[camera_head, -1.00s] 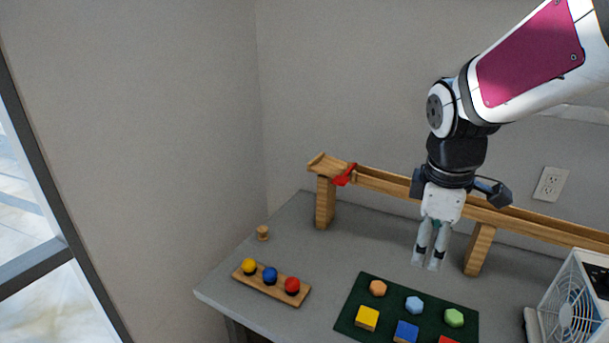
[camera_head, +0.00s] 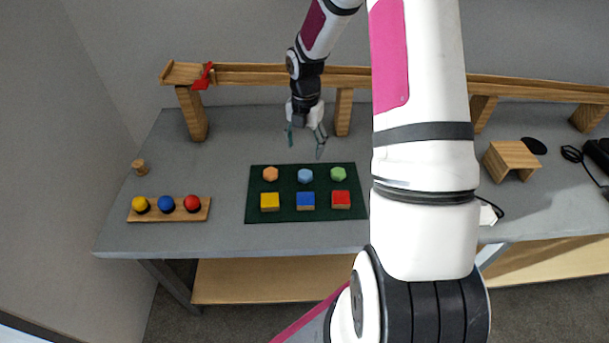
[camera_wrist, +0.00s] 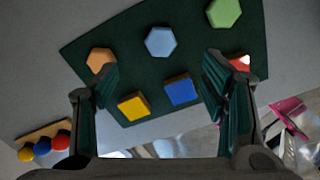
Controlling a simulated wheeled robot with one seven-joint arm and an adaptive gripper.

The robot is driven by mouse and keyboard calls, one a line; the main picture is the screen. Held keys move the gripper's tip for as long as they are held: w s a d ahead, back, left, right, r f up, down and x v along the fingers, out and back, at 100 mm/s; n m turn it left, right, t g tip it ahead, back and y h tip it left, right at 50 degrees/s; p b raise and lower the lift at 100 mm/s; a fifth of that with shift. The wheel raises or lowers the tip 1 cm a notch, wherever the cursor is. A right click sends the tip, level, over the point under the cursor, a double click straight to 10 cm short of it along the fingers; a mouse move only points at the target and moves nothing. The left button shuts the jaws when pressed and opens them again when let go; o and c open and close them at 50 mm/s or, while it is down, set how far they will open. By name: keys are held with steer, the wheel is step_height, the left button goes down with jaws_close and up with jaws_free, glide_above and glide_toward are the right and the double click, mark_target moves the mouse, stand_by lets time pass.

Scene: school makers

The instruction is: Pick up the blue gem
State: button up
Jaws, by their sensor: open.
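The blue gem (camera_head: 305,175) is a light-blue hexagonal piece in the middle of the back row on a dark green mat (camera_head: 287,215). It also shows in the wrist view (camera_wrist: 160,42), near the top centre, beyond the fingertips. My gripper (camera_head: 306,146) is open and empty. It hangs above the table, just behind and over the mat's back edge. In the wrist view its two fingers (camera_wrist: 162,85) stand wide apart on either side of the view, with the blue gem between and beyond them. Nothing touches the gem.
Orange (camera_head: 271,174) and green (camera_head: 338,174) hexagons flank the gem. Yellow (camera_head: 270,202), blue (camera_head: 306,201) and red (camera_head: 340,199) blocks sit in the front row. A wooden ramp (camera_head: 350,77) runs behind. A wooden holder (camera_head: 150,215) with coloured balls lies left.

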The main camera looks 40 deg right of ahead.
mark_target(305, 173)
step_height(305, 173, down, 11)
steer(key=shift+s+r+p, duration=0.1)
steer(key=shift+p, duration=0.25)
steer(key=c, duration=1.2)
